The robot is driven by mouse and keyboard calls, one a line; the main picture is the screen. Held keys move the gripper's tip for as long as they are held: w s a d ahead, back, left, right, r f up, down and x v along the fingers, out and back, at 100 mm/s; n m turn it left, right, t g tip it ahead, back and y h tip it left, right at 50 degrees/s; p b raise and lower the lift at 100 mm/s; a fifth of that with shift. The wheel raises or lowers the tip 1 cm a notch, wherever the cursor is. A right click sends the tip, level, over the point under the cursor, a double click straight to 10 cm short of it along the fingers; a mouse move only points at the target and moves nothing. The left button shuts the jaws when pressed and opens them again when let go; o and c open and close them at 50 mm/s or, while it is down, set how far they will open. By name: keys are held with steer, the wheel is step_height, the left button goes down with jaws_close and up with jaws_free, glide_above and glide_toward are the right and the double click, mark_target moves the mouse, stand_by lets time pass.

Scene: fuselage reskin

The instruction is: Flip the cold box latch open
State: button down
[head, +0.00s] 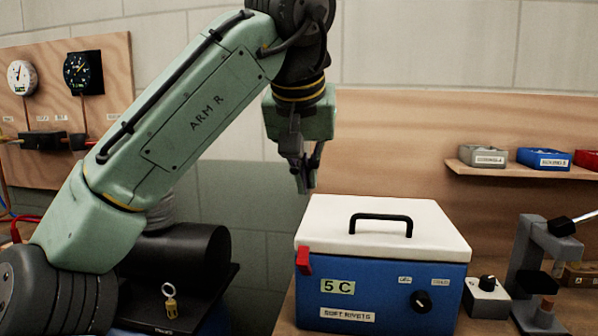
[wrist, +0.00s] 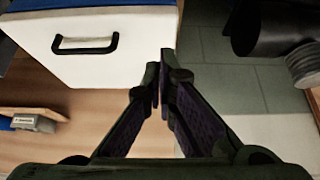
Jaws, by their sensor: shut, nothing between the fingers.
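The cold box (head: 382,285) is blue with a white lid (head: 385,222) and a black handle (head: 381,217). It stands on a wooden bench. Its red latch (head: 303,261) sits at the front left corner, just under the lid, which is down. My gripper (head: 306,190) is shut and empty, pointing down above the lid's back left corner. In the wrist view my gripper (wrist: 162,60) has its fingertips together, beside the lid's edge (wrist: 120,65) as seen there. The red latch does not show in the wrist view.
A dial control box (head: 486,297) and a grey press-like tool (head: 540,275) stand right of the cold box. A shelf with small bins (head: 543,158) is at the back right. A black cylinder (head: 180,268) lies left of the bench, with a gap between.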

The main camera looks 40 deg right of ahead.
glide_above(309, 239)
step_height(309, 239, down, 5)
steer(key=f, duration=0.1)
steer(key=s+a+f+p, duration=0.1)
steer(key=shift+s+a+f, duration=0.15)
steer(key=shift+a+f, duration=0.1)
steer(key=shift+f, duration=0.05)
steer(key=shift+s+a+f, duration=0.25)
steer(key=shift+s+f, duration=0.05)
steer(key=shift+f, duration=0.1)
